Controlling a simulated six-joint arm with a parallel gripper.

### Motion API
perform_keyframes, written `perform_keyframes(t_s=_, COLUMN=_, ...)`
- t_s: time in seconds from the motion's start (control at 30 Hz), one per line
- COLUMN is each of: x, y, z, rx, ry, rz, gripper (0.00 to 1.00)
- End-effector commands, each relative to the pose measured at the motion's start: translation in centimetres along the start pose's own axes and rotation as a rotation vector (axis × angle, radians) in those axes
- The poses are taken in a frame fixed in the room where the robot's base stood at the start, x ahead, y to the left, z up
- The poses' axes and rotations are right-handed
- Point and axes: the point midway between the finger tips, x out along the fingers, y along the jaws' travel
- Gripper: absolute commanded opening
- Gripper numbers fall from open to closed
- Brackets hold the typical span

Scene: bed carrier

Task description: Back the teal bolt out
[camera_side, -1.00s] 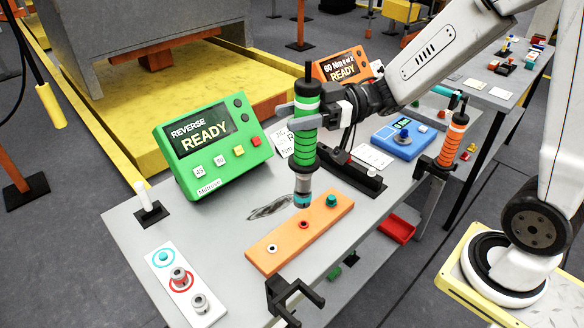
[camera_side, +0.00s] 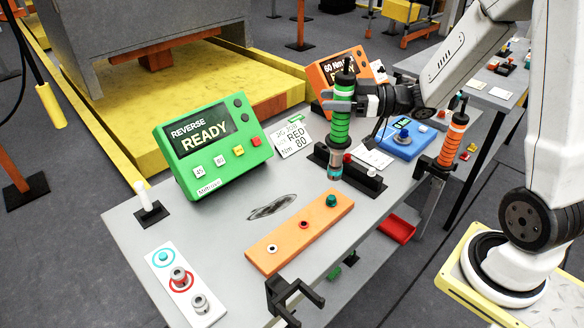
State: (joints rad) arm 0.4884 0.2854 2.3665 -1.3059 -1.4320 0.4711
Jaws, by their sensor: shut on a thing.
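My gripper (camera_side: 362,101) is shut on the green-banded driver (camera_side: 342,118) and holds it upright. The driver's lower end, with a metal socket (camera_side: 335,170), is over or at the black holder (camera_side: 362,180); I cannot tell whether it touches. The teal bolt (camera_side: 331,201) stands in the far right end of the orange plate (camera_side: 285,246). The plate also has a red-ringed hole and a white-ringed hole. The green controller (camera_side: 213,147) reads "REVERSE READY".
A white tray (camera_side: 160,275) with a teal-marked spot and metal sockets lies at the front left. An orange-banded driver (camera_side: 452,140) stands at right. An orange controller (camera_side: 340,68) and a blue box (camera_side: 404,140) stand behind. A card (camera_side: 291,138) reads "RED 80". A black clamp (camera_side: 290,295) grips the front edge.

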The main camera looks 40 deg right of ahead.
Motion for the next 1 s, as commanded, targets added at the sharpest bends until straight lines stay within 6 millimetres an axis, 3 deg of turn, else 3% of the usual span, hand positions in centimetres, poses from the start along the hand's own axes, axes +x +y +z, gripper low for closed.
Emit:
perform_keyframes(t_s=0.47, x=0.0, y=0.0, z=0.4, rx=-0.002, ry=0.004, rz=-0.002, gripper=0.0)
perform_keyframes(t_s=1.0, x=0.0, y=0.0, z=3.9, rx=-0.001, ry=0.003, rz=-0.002, gripper=0.0)
